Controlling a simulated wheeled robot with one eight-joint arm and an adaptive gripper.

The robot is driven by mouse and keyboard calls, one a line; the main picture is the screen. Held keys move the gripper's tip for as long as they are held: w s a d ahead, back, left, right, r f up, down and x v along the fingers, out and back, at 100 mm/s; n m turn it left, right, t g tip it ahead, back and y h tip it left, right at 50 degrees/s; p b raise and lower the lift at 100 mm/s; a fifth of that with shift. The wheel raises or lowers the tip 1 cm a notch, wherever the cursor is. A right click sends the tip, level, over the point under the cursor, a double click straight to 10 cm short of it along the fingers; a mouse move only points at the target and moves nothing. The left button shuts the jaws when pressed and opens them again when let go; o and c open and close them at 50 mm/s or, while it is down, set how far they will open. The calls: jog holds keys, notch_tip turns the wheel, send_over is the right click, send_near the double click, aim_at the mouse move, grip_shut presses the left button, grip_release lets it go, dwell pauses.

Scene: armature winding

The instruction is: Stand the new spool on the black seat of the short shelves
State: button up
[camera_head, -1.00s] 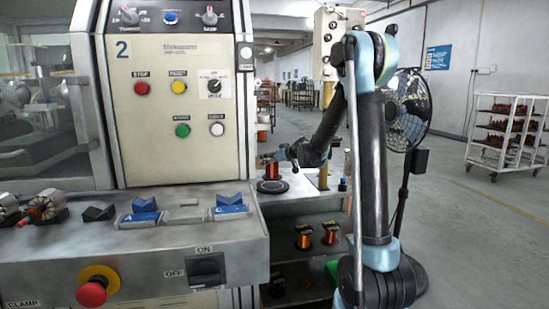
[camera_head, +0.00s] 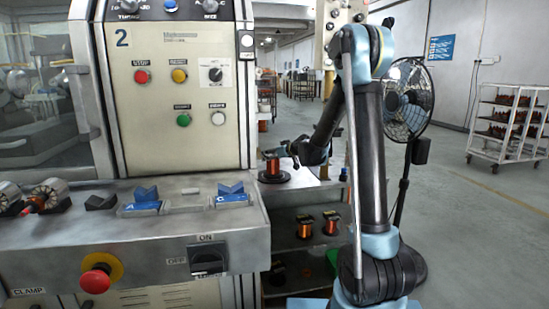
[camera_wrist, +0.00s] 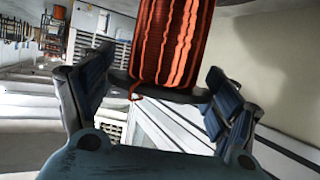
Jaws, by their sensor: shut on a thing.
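The new spool (camera_head: 272,166), wound with copper wire and upright, is at the black seat (camera_head: 263,179) on top of the short shelves (camera_head: 290,208). Its lower end appears at the seat, but I cannot tell whether it rests fully on it. My gripper (camera_head: 287,152) reaches it from the right; its fingers are small and partly hidden there. In the wrist view, my gripper (camera_wrist: 160,80) has one finger on each side of the spool (camera_wrist: 175,40), near its dark flange, and is shut on it. The seat does not show clearly in that view.
A fan (camera_head: 405,100) and a white rack (camera_head: 505,125) stand right. Floor at right is clear.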

jog(key=shift+f, duration=0.45)
dwell(0.3)
jog(key=o, duration=2)
jog(key=shift+o, duration=0.2)
jog(key=v, duration=1.1)
jog(key=s+d+f+m+g+h, duration=0.15)
jog(key=s+d, duration=0.25)
jog(key=s, duration=0.6)
jog(key=s+d+f+m+g+h, duration=0.15)
jog(key=s+d, duration=0.25)
jog(key=s, duration=0.6)
jog(key=s+d+f+m+g+h, duration=0.1)
jog(key=s+d+f+h, duration=0.1)
jog(key=s, duration=0.6)
jog(key=s+d+f+m+g+h, duration=0.1)
jog(key=s+d+f+m+g, duration=0.1)
jog(key=s+d+f, duration=0.2)
jog(key=s+d+f+m+g+h, duration=0.1)
jog(key=s+d+f, duration=0.3)
jog(key=s, duration=0.9)
jog(key=d+g+h, duration=0.1)
jog(key=d, duration=0.2)
jog(key=shift+d+m+h, duration=0.3)
jog(key=shift+d+m, duration=0.1)
